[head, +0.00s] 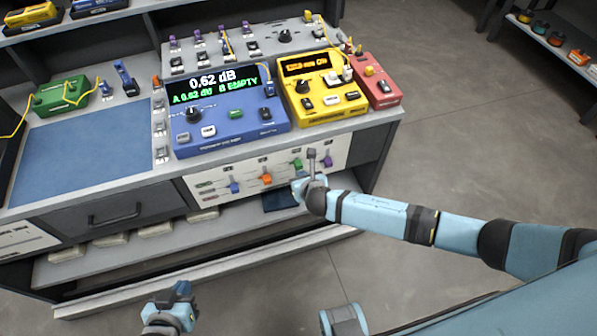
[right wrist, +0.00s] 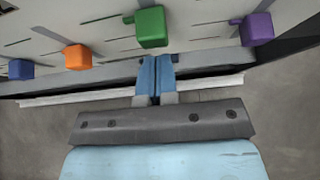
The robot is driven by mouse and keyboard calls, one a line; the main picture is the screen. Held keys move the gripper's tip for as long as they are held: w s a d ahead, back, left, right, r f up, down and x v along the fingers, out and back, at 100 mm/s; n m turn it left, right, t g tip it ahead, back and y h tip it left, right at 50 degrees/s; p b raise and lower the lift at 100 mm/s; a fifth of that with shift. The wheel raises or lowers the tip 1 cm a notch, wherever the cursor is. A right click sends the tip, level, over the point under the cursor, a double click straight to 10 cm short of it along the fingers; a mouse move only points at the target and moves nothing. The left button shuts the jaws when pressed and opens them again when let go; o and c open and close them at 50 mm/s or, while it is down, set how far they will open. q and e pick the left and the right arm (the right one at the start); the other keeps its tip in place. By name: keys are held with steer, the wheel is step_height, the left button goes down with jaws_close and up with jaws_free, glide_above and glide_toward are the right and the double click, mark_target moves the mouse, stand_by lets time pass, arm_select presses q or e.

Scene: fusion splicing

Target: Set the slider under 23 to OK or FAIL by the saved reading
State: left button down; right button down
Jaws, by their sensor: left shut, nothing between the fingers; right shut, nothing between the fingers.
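The slider panel (head: 218,189) on the bench front carries a blue slider (head: 234,187), an orange slider (head: 266,179), a green slider (head: 298,164) and a purple slider (head: 327,161). Its number and row labels are too small to read. The blue meter (head: 228,142) shows "0.62 dB" above "A 0.62 dB B EMPTY". My right gripper (head: 311,155) is shut and empty in front of the panel. In the right wrist view its fingertips (right wrist: 155,62) lie just below the green slider (right wrist: 151,27); contact is unclear. My left gripper (head: 178,292) is shut and empty, low in front of the bench.
A yellow device (head: 325,103) and a red device (head: 377,85) stand right of the meter. A blue mat (head: 85,150) and a green device (head: 62,95) are at left. A drawer (head: 118,207) and open lower shelf lie below.

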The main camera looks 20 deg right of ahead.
steer(key=s+p, duration=0.2)
steer(key=s, duration=0.3)
steer(key=shift+p, duration=0.3)
stand_by(0.4)
steer(key=shift+s, duration=0.1)
